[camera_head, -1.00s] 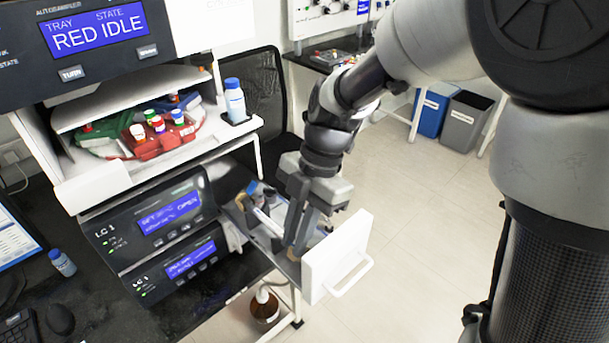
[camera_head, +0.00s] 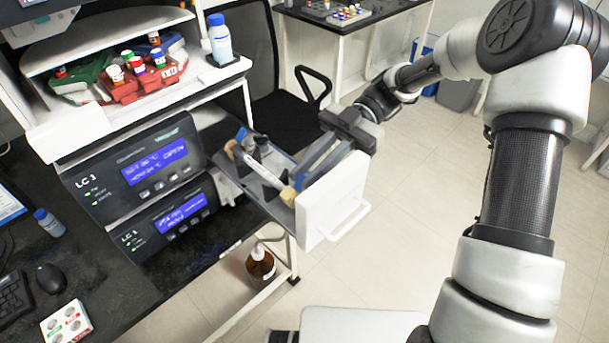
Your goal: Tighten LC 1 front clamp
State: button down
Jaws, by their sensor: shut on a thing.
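The LC 1 module (camera_head: 130,165) has its column drawer (camera_head: 225,183) pulled out, with a white front panel (camera_head: 330,205). A pale column (camera_head: 258,167) lies in the drawer, running from a tan fitting at the back to the tan front clamp (camera_head: 288,196) near the panel. My gripper (camera_head: 296,184) reaches in from the upper right, tilted, with its fingers shut on the front clamp. The fingers hide part of the clamp. The LC 1 display (camera_head: 155,163) is lit, its text partly blurred; "OPEN" seems to be on it.
Above LC 1, a red tray (camera_head: 145,85) holds several capped vials beside a green one. A white bottle with a blue cap (camera_head: 219,40) stands on the shelf corner. A brown bottle (camera_head: 261,263) is below the drawer. A black chair (camera_head: 275,115) is behind it.

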jog(key=shift+w+d+f+g+y+b, duration=0.2)
jog(key=shift+f+g+y+b, duration=0.15)
jog(key=shift+g+y+b, duration=0.15)
jog(key=shift+w+d+f+g+y+b, duration=0.2)
jog(key=shift+f+g+y+b, duration=0.2)
jog(key=shift+g+b, duration=0.2)
jog(key=shift+g, duration=0.3)
jog(key=c, duration=1.7)
grip_release()
